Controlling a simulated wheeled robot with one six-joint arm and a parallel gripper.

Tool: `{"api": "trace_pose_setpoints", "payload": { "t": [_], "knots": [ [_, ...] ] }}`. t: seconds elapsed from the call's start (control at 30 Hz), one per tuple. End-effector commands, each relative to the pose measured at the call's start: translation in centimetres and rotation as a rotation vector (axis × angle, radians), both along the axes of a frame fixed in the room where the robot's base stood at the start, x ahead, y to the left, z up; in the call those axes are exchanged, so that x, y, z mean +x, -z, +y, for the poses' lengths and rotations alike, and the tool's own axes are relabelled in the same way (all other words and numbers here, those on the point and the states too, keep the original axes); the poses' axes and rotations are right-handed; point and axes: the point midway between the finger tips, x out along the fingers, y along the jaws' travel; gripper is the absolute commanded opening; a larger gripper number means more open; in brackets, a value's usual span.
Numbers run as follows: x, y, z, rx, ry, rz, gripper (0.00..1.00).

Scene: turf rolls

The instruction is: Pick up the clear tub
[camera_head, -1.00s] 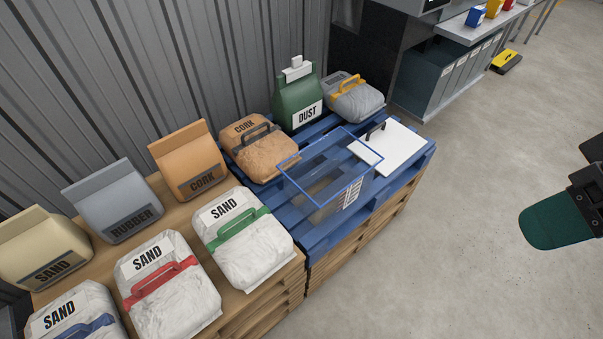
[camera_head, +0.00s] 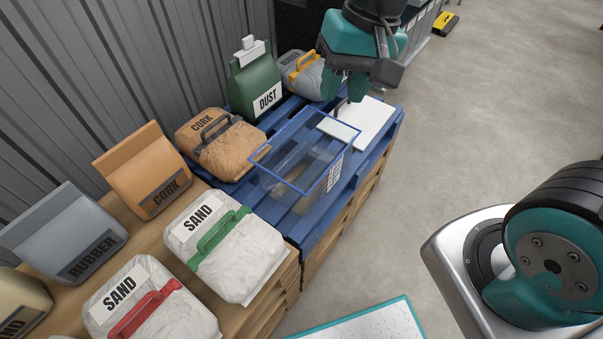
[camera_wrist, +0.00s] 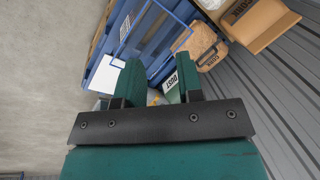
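The clear tub (camera_head: 304,172) is a see-through box with a blue rim and a white label on its side. It stands on the blue pallet (camera_head: 322,232); in the wrist view it shows at the top (camera_wrist: 152,38). My gripper (camera_head: 344,92) hangs beyond the tub in the head view, apart from it, near the white panel's dark handle. In the wrist view my gripper (camera_wrist: 155,78) shows two teal fingers spread apart with nothing held between them.
A white panel (camera_head: 372,122) lies right behind the tub. A brown cork bag (camera_head: 222,150), a green dust bag (camera_head: 257,82) and a grey rubber bag (camera_head: 300,75) line the wall side. A white sand bag (camera_head: 235,250) stands nearer. Open floor (camera_head: 480,130) lies right.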

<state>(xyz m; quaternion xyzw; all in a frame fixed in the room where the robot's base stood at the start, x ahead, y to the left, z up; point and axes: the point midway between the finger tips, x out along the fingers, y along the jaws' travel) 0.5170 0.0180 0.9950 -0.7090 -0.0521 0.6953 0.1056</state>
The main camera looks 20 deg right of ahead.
Motion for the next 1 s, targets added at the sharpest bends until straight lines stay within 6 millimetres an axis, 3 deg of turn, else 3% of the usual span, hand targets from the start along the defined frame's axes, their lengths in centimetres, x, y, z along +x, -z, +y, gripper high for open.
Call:
{"api": "trace_pose_setpoints", "payload": {
  "t": [0.03,0.1,0.3,0.5,1.0],
  "knots": [
    [2.2,4.3,-0.8,-0.028,0.122,0.033,0.34],
    [4.9,7.8,-2.0,-0.068,0.300,0.065,0.34],
    [10.0,15.9,-5.5,-0.158,0.691,0.113,0.34],
    [11.7,19.2,-7.1,-0.195,0.853,0.123,0.34],
    [11.7,29.4,-7.3,-0.199,0.863,0.126,0.34]
  ]
}}
